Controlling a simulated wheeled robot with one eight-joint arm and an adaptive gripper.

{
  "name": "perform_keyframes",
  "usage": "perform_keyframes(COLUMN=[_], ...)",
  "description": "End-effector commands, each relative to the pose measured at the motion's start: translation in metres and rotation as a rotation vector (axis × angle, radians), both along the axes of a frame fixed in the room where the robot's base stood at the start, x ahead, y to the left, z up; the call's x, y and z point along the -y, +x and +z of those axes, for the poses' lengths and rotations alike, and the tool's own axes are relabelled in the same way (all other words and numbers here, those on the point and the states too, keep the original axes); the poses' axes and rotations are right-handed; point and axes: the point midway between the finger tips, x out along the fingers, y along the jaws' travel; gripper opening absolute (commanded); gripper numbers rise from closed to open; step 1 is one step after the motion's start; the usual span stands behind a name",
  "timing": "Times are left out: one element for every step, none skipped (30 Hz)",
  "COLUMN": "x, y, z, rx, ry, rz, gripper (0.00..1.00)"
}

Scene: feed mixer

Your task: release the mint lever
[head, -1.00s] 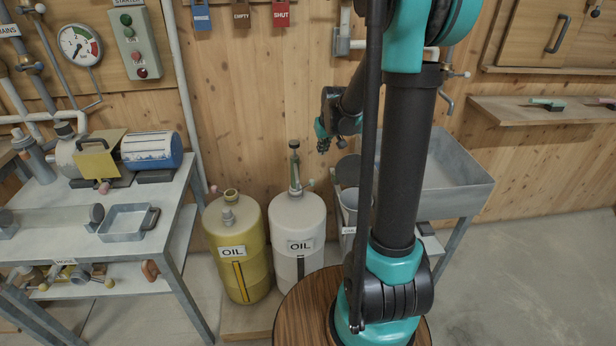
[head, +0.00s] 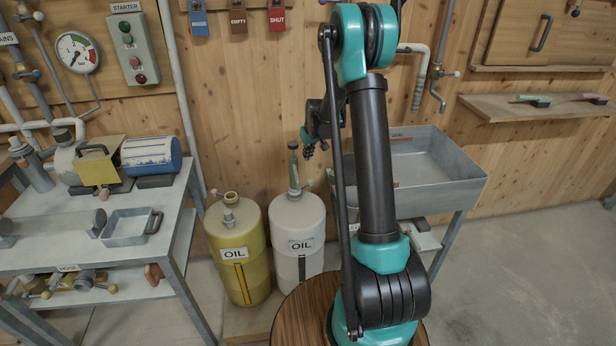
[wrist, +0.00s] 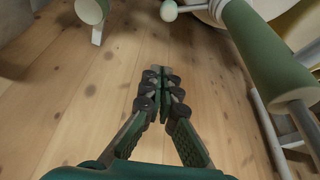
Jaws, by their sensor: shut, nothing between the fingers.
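A pale green, mint-like handle (head: 293,165) stands nearly upright on top of the white oil drum (head: 297,222). I take it to be the mint lever. In the wrist view a thick green bar with a cream end, likely this same handle (wrist: 262,50), slants across the upper right. My gripper (head: 309,151) hangs just right of the handle's top in the head view. In the wrist view my gripper (wrist: 161,72) has its fingertips together over bare wooden boards, with nothing between them. The green bar lies clear of the fingers there.
A yellow oil drum (head: 238,255) stands left of the white one. A grey metal trough (head: 440,190) is on the right. A workbench (head: 110,250) with a blue drum (head: 152,152) is on the left. A pale green-handled item (head: 535,100) lies on the wall shelf.

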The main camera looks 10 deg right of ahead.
Motion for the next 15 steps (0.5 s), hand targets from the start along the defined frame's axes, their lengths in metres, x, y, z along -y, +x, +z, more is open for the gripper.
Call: perform_keyframes(x=[0.0,0.0,0.0,0.0,0.0,0.0,0.0,0.0,-0.001,-0.001,-0.001,-0.002,-0.002,-0.003,-0.003], y=[0.0,0.0,0.0,0.0,0.0,0.001,0.002,0.002,0.004,0.005,0.006,0.009,0.01,0.012,0.014], z=[0.0,0.0,0.0,0.0,-0.001,-0.003,-0.004,-0.006,-0.01,-0.013,-0.017,-0.023,-0.028,-0.032,-0.039], rx=[0.0,0.0,0.0,0.0,0.0,0.0,0.0,0.0,0.0,0.0,0.0,0.0,0.0,0.0,0.001], ry=[0.0,0.0,0.0,0.0,0.0,0.0,0.0,0.0,0.0,0.0,0.0,0.0,0.0,0.0,0.0], rz=[0.0,0.0,0.0,0.0,0.0,0.0,0.0,0.0,0.0,0.0,0.0,0.0,0.0,0.0,0.0], gripper=[0.0,0.0,0.0,0.0,0.0,0.0,0.0,0.0,0.0,0.0,0.0,0.0,0.0,0.0,0.0])
